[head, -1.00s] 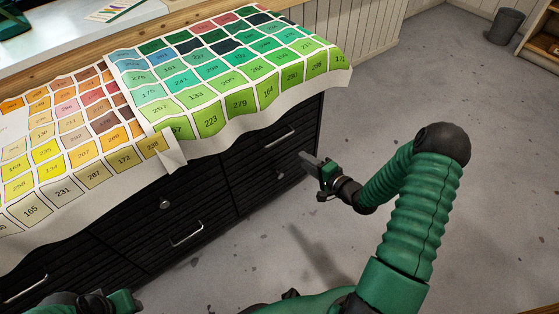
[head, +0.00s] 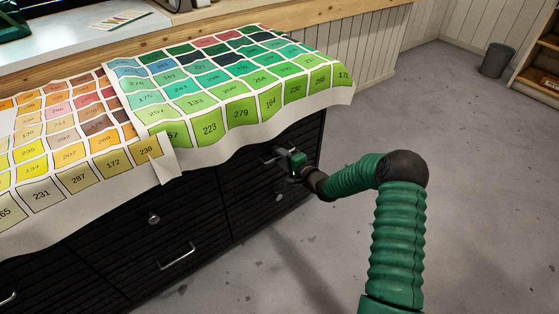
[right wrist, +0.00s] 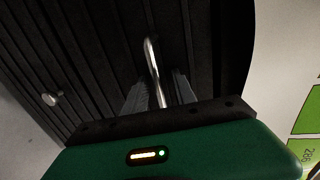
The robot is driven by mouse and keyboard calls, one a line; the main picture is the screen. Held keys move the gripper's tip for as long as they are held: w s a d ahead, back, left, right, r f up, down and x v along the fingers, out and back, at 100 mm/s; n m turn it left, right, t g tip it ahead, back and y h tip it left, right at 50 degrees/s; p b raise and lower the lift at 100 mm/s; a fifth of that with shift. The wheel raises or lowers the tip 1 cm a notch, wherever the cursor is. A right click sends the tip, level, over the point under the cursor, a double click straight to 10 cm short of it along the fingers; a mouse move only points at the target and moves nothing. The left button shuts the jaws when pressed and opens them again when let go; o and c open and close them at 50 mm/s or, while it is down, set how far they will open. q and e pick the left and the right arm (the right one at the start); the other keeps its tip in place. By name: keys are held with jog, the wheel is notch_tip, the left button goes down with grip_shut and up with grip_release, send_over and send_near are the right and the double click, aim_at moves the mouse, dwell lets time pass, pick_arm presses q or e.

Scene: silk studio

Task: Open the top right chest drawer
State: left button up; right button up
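The black chest (head: 135,260) stands under a draped colour-chart cloth. Its top right drawer (head: 245,175) is shut, its front level with the chest. My right gripper (head: 270,155) is at this drawer's bar handle and hides most of it in the head view. In the right wrist view the metal handle (right wrist: 152,60) runs between the two fingers of my right gripper (right wrist: 160,92), which stand apart with a gap on each side of it. My left gripper is out of view.
A round knob (head: 278,197) sits below my right gripper. Another knob (head: 154,219) and a bar handle (head: 177,257) are on the chest further left. The cloth (head: 222,146) overhangs the chest's top edge. The grey floor (head: 470,200) to the right is clear.

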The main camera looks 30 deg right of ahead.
jog(key=shift+d+f, duration=0.2)
jog(key=shift+d, duration=0.15)
jog(key=shift+c, duration=1.8)
jog(key=shift+a, duration=0.1)
grip_shut()
jog(key=shift+a, duration=0.1)
